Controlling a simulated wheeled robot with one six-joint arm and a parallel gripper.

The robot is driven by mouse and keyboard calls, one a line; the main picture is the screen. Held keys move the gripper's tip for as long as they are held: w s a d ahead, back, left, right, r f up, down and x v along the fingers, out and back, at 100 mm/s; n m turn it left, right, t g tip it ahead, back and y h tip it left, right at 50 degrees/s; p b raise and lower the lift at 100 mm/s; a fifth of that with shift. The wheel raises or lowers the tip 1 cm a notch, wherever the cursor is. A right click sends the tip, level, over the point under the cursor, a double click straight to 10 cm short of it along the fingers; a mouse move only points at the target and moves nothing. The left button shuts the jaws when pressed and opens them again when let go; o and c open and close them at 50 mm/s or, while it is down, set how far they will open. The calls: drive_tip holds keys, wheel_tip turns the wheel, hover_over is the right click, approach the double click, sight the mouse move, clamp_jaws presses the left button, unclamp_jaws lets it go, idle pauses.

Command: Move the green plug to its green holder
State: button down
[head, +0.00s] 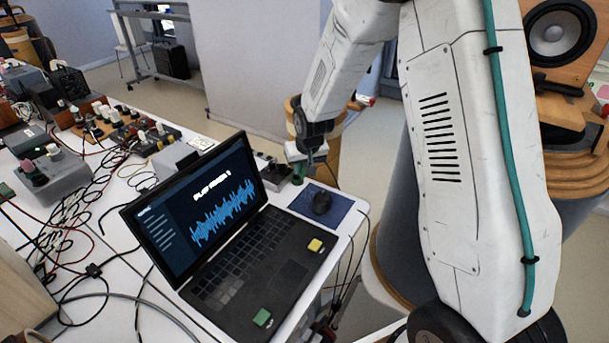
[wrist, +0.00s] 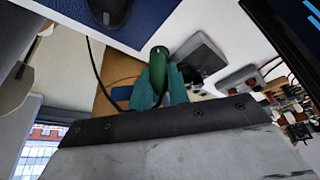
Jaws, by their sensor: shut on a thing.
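My gripper (head: 304,164) is beyond the laptop, at the table's far edge beside the mouse pad. In the wrist view its teal fingers (wrist: 160,86) are shut on the green plug (wrist: 158,61), a dark green rounded cylinder. In the head view only a small green part of the plug (head: 298,180) shows below the gripper. A small green block (head: 262,317) lies on the laptop's front left corner; I cannot tell if it is the green holder. Another green piece (head: 5,190) shows at the far left edge.
The open laptop (head: 285,275) fills the table's near part, with a yellow block (head: 314,245) on it. A black mouse (head: 322,203) sits on a blue pad (head: 340,209). Grey boxes (head: 55,172) and tangled cables crowd the left. Open floor lies beyond the table.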

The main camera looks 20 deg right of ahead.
drive_tip(key=w+r, duration=0.1)
drive_tip(key=w, duration=0.6)
drive_tip(key=shift+n, duration=0.3)
drive_tip(key=shift+s+d+f, duration=0.15)
drive_tip(key=shift+d+f, duration=0.05)
drive_tip(key=shift+f, duration=0.9)
drive_tip(key=shift+s+d+f, duration=0.1)
drive_tip(key=shift+d+f, duration=0.1)
drive_tip(key=shift+f, duration=0.85)
drive_tip(key=shift+f, duration=1.1)
drive_tip(key=c, duration=1.3)
unclamp_jaws()
drive_tip(key=shift+o, duration=0.2)
drive_tip(key=shift+a, duration=0.1)
